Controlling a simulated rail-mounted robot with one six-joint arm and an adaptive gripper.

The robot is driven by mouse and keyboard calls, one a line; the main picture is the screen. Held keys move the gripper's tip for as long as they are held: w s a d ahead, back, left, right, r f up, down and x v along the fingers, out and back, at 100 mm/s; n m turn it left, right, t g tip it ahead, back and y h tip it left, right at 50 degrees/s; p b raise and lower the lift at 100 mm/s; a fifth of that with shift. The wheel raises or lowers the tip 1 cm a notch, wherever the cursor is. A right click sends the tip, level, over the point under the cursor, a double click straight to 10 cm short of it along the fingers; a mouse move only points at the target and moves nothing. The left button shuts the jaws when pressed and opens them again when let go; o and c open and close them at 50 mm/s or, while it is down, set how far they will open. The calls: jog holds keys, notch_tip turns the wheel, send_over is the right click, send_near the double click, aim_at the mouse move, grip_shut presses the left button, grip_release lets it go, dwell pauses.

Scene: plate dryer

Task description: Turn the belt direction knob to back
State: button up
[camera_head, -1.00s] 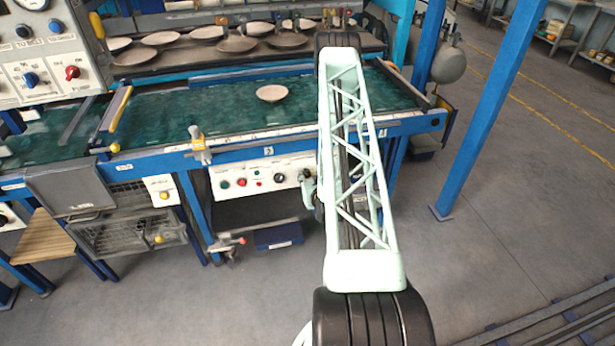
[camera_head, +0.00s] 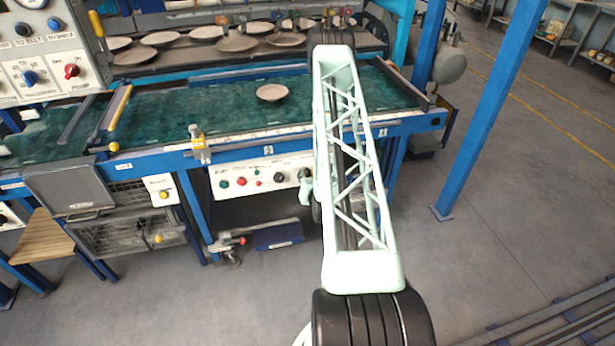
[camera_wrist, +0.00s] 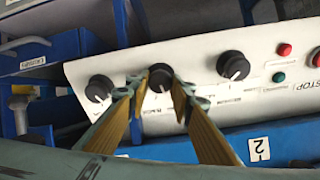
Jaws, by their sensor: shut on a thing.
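The panel (camera_wrist: 200,97) carries a row of three black knobs in the wrist view. The middle knob (camera_wrist: 160,74) sits between the fingertips of my gripper (camera_wrist: 159,88), which is shut on it. A white mark shows on its lower face. One knob (camera_wrist: 98,88) is to its left and another (camera_wrist: 233,66) to its right. The labels are too small to read, so I cannot tell which is the belt direction knob. In the head view my gripper (camera_head: 305,188) is at the right part of the panel (camera_head: 228,170), and my arm hides part of it.
Red (camera_wrist: 284,49) and green (camera_wrist: 279,77) buttons lie right of the knobs in the wrist view. The green belt (camera_head: 200,112) with one plate (camera_head: 272,92) is above the panel. A blue post (camera_head: 490,110) stands right, with open floor around it.

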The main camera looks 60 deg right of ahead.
jog(key=m, duration=0.4)
jog(key=shift+m+g+b, duration=0.3)
jog(key=shift+m, duration=0.1)
jog(key=shift+m+g, duration=0.3)
jog(key=shift+m, duration=1.6)
jog(key=shift+b, duration=0.3)
jog(key=o, duration=0.8)
jog(key=v, duration=1.2)
